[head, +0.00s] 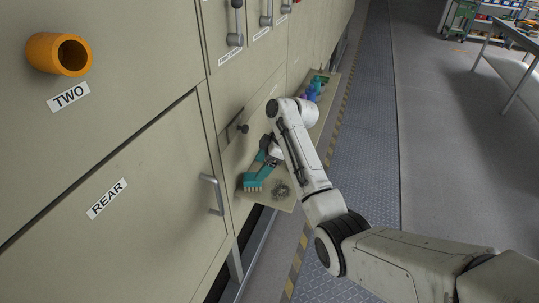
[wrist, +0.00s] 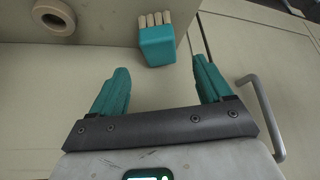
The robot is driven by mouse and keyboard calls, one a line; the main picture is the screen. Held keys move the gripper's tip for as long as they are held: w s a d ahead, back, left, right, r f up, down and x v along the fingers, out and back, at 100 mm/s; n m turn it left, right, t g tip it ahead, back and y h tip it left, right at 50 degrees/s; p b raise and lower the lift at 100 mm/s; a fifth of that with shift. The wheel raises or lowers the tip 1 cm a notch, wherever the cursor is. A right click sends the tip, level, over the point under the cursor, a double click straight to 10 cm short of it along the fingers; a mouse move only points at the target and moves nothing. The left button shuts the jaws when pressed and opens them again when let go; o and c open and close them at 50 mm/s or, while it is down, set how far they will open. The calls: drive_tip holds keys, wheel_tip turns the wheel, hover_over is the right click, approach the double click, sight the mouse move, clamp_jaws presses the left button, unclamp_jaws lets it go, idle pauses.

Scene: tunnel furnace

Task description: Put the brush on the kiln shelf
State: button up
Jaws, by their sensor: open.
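The brush (head: 253,182) has a teal block and pale bristles. In the head view it is at the near left end of the kiln shelf (head: 240,166), a pale ledge along the kiln front. In the wrist view the brush (wrist: 158,45) is just beyond the fingertips, bristles toward the top of the picture. It appears to rest on the shelf, though the contact is hard to see. My gripper (wrist: 161,64) is open, with teal fingers apart and nothing between them. In the head view my gripper (head: 265,157) is right above the brush, partly hidden by my wrist.
A grey wiry coil (head: 281,189) lies on the shelf right of the brush. Blue and purple items (head: 316,88) are at the far end. A door handle (head: 211,194) juts out at the left. The walkway (head: 372,120) beside the kiln is clear.

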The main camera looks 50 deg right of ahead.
drive_tip(key=v, duration=0.5)
drive_tip(key=s+a+f+m+g+h, duration=0.2)
drive_tip(key=s+a+f+m, duration=0.3)
drive_tip(key=s+a+f, duration=1)
drive_tip(key=s+a+m+h, duration=0.1)
drive_tip(key=s+a+m, duration=0.1)
drive_tip(key=s, duration=0.6)
drive_tip(key=s+a+m+g+h, duration=0.1)
drive_tip(key=s+a+m, duration=0.1)
drive_tip(key=s, duration=0.7)
drive_tip(key=shift+a+r, duration=0.4)
drive_tip(key=shift+a, duration=0.5)
